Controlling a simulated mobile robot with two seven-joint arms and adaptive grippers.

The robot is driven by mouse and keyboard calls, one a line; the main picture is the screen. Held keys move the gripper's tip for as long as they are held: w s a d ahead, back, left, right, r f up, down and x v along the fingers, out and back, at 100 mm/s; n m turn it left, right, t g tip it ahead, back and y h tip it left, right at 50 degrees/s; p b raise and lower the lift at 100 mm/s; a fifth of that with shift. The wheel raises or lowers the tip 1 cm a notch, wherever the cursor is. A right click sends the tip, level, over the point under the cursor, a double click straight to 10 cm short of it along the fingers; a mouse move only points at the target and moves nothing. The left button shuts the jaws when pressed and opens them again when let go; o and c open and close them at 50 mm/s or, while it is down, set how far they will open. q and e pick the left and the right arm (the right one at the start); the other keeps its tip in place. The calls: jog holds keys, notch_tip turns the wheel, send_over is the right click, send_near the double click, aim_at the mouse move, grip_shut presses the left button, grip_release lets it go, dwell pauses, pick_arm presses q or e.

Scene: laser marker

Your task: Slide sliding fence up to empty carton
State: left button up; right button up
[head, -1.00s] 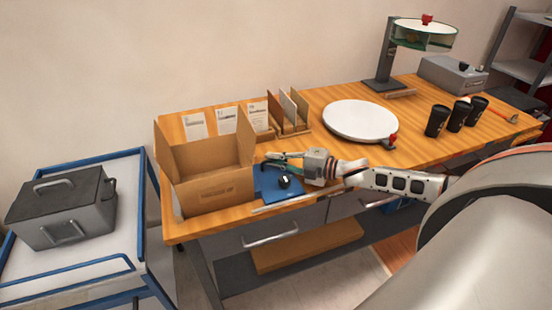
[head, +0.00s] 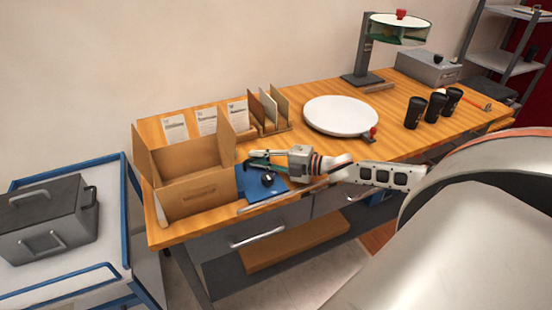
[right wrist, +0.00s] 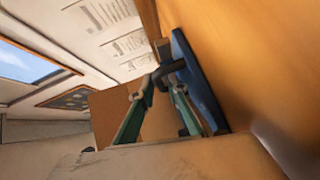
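The empty carton (head: 195,190) is an open brown cardboard box standing on the left end of the wooden workbench. The sliding fence (head: 250,186) seems to be the low blue piece with a black knob, close beside the carton's right side. Whether they touch is unclear. My right gripper (head: 255,158) is over the fence, its fingers pointing toward the carton. In the right wrist view its green fingers (right wrist: 159,92) are spread apart, with the black knob (right wrist: 172,70) at their tips and the blue piece (right wrist: 202,82) beside them. Contact with the knob is unclear. My left gripper is out of view.
Behind the fence stands a wooden rack (head: 268,112) with upright cards. A round white turntable (head: 341,116) and several black cups (head: 414,112) are farther right. A pale rail (head: 275,203) runs along the bench's front edge. A blue-edged cart (head: 70,240) stands left.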

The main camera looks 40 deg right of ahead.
jog(key=v, duration=0.9)
jog(key=shift+s, duration=0.15)
jog(key=shift+v, duration=0.95)
jog(key=shift+d, duration=0.1)
